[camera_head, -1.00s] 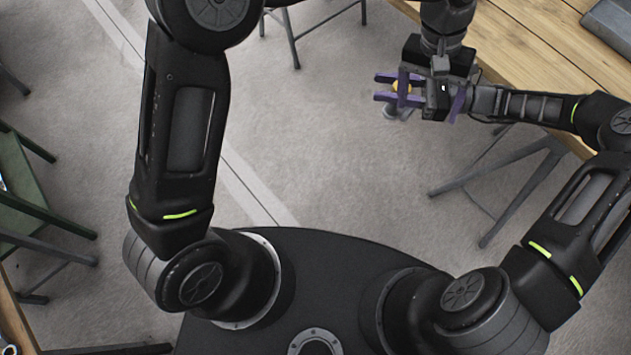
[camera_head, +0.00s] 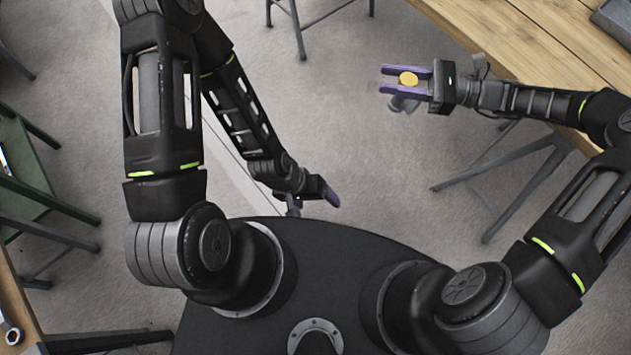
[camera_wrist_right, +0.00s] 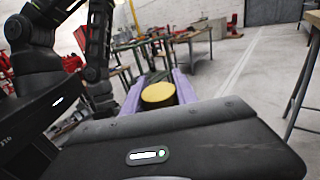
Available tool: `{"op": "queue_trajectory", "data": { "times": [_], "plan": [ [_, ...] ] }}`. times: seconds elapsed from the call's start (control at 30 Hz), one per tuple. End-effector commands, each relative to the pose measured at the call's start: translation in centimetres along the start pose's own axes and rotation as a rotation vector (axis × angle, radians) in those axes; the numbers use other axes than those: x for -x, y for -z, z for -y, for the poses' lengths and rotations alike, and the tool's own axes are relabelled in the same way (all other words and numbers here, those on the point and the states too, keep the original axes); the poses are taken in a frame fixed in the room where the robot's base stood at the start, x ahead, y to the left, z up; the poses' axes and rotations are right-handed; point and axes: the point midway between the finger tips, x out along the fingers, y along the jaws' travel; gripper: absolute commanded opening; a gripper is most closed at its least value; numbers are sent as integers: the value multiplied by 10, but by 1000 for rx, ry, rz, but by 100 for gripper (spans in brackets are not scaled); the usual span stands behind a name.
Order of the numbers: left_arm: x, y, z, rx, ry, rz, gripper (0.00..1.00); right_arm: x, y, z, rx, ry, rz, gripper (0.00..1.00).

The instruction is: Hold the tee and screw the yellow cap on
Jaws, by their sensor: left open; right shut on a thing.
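My right gripper (camera_head: 392,79) is shut on the tee, with one purple finger on each side of it. The tee's grey lower part (camera_head: 403,104) shows below the fingers, partly blurred. The round yellow cap (camera_head: 408,78) sits on top, between the fingers. In the right wrist view the yellow cap (camera_wrist_right: 158,93) lies flat between the purple fingers and hides the tee; I cannot tell how tightly it sits. My left gripper (camera_head: 330,196) is open and empty, low near my base, well apart from the tee.
A wooden table (camera_head: 540,55) runs along the upper right, with a grey object (camera_head: 612,22) on it. Stool legs (camera_head: 505,195) stand beneath it. A green stool (camera_head: 30,205) is at the left edge. The floor between my grippers is clear.

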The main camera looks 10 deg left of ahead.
Motion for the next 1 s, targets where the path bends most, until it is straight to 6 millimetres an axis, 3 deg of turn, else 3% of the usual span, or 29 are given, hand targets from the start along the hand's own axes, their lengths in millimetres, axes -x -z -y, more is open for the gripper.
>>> {"op": "queue_trajectory", "data": {
  "times": [0.23, 0.33, 0.47, 0.73, 0.83, 1.0],
  "plan": [
    [0, 1, 0, -1, 0, -1, 82, 0, -2, 0, 2, 2, 3, 0],
    [0, 1, -1, -1, -1, -1, 82, 10, -5, 1, 2, 38, 1, 0],
    [0, 1, -1, -1, -1, -1, 82, 41, -12, -1, -1, 167, -1, 0],
    [0, 1, -1, -1, -1, -1, 82, 132, -22, -23, -4, 592, -1, 0],
    [0, 1, -1, -1, -1, -1, 82, 148, -21, -30, -2, 676, 0, 0],
    [0, 1, -1, -1, -1, -1, 82, 153, -21, -32, 2, 705, 1, 0]
  ]
}}
